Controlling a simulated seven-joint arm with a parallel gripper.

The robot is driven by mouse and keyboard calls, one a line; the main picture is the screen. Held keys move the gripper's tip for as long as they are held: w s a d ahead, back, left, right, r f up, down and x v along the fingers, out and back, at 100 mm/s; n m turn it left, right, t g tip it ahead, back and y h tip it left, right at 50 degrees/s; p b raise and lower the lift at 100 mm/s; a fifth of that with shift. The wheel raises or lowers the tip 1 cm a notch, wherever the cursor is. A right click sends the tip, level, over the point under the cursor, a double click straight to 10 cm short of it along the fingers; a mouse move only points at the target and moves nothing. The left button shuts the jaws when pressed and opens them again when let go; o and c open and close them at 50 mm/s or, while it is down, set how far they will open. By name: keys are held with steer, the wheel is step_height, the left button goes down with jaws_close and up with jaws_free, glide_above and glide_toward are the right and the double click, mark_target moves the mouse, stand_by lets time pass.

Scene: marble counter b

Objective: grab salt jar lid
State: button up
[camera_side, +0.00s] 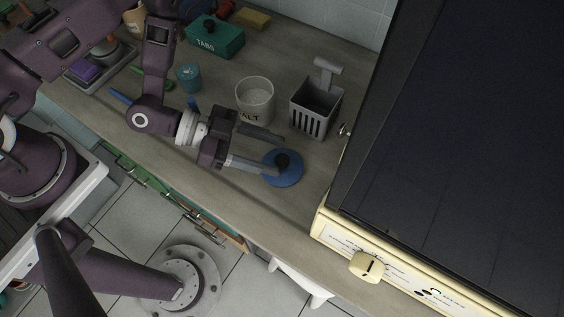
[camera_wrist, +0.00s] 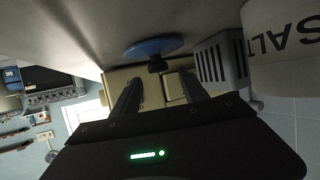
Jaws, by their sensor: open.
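The salt jar lid (camera_side: 288,178) is a round blue disc with a dark knob, lying flat on the counter with its knob up. It also shows in the wrist view (camera_wrist: 150,47), just beyond my fingertips. My gripper (camera_side: 279,155) is open and low over the counter, with its fingers pointing toward the lid. In the side view one finger reaches over the lid's near edge, close to the knob. In the wrist view my gripper (camera_wrist: 160,77) has the knob ahead, between the lines of its fingers. Contact cannot be told. The white salt jar (camera_side: 254,99) stands uncovered behind my gripper.
A slotted grey holder (camera_side: 316,107) with a tool in it stands beside the jar. A cream appliance with a dark top (camera_side: 455,130) bounds the right side. A teal cup (camera_side: 189,78) and green TABS box (camera_side: 214,38) stand farther back. The counter (camera_side: 235,192) is bare in front.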

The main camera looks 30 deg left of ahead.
mark_target(281, 159)
steer(key=shift+w+d+f, duration=0.3)
steer(key=shift+d+f, duration=0.3)
steer(key=shift+d, duration=0.05)
steer(key=shift+w+d+f, duration=0.3)
steer(key=shift+d+f, duration=0.25)
steer(key=shift+d, duration=0.05)
jaws_close()
steer(key=shift+r, duration=0.1)
